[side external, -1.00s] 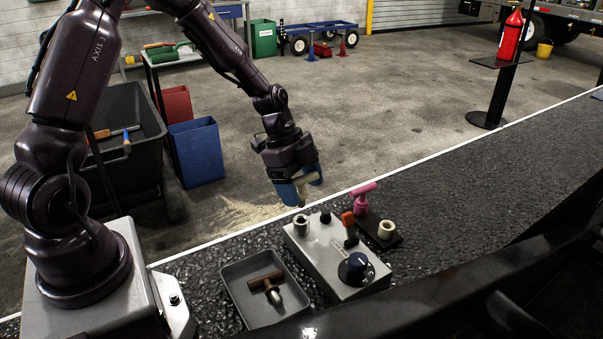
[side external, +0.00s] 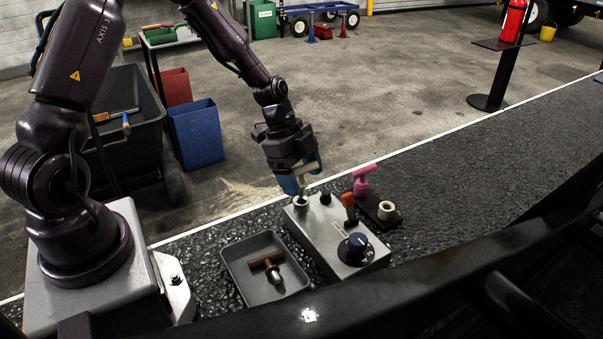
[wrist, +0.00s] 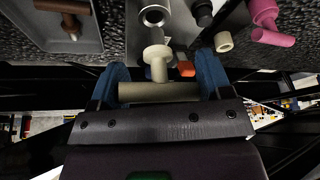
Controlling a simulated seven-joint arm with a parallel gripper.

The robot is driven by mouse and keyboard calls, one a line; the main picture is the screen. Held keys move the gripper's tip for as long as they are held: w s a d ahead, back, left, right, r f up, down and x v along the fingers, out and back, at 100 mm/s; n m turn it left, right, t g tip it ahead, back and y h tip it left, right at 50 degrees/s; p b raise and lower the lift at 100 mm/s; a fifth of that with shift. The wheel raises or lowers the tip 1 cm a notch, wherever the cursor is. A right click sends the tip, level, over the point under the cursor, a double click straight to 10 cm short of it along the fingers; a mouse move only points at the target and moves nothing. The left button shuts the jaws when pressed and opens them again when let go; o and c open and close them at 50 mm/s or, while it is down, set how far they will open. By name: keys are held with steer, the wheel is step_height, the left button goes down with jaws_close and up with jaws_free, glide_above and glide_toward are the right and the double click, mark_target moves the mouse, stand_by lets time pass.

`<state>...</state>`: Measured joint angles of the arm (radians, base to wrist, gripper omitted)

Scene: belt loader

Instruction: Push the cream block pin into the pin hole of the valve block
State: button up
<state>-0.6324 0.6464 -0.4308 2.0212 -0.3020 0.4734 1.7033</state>
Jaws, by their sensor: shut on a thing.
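My gripper (side external: 306,174) is shut on the cross handle of the cream block pin (wrist: 158,92), whose shank points at the collar. The pin's tip is right at or just above the collar; I cannot tell whether it touches.
A grey tray (side external: 238,269) with a brown-handled pin (side external: 265,262) lies left of the block. A black knob (side external: 325,197) is close beside the collar.

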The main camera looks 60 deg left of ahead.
mark_target(301, 185)
steer(key=shift+f, duration=2.05)
steer(key=o, duration=1.1)
steer(key=shift+o, duration=0.2)
steer(key=shift+r, duration=0.15)
steer(key=v, duration=1.2)
steer(key=shift+r, duration=0.4)
steer(key=shift+a, duration=0.1)
